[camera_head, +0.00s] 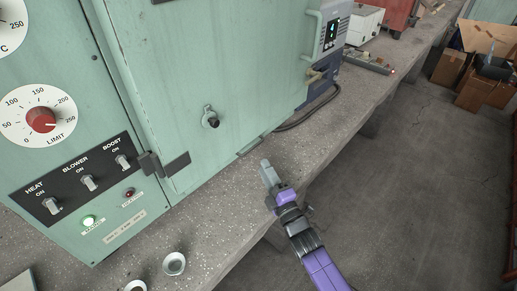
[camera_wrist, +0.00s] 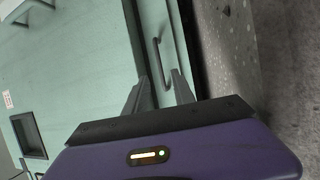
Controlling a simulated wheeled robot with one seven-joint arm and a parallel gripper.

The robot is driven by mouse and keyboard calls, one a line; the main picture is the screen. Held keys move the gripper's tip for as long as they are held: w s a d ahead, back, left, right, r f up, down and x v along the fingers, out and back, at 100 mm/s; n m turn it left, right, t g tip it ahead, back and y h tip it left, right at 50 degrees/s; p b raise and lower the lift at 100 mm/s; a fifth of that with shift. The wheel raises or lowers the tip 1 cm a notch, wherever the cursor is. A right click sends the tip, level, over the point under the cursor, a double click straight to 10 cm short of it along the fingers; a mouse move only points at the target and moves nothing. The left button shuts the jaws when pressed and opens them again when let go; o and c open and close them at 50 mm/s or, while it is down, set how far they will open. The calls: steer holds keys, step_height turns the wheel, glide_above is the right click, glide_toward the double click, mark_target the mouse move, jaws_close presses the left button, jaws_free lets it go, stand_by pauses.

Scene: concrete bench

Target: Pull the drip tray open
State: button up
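The drip tray's pale green front (camera_wrist: 171,22) is a narrow strip along the cabinet's bottom edge in the wrist view. It carries a thin grey bar handle (camera_wrist: 157,52). The tray front looks flush with the cabinet. My gripper (camera_wrist: 161,76) is open, with its two grey fingers pointing at the tray front. The near end of the handle shows between the fingertips; I cannot tell whether they touch it. In the head view my gripper (camera_head: 265,164) is low over the bench edge, by the cabinet's base. The tray handle is not clear there.
The green cabinet (camera_head: 220,70) stands on the speckled concrete bench (camera_head: 205,225). Its door has a latch knob (camera_head: 211,119). The floor (camera_head: 420,180) right of the bench is clear.

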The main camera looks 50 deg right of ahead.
steer(key=x, duration=0.7)
steer(key=shift+w+p, duration=0.25)
steer(key=shift+p, duration=0.05)
steer(key=shift+c, duration=0.2)
jaws_close()
stand_by(1.0)
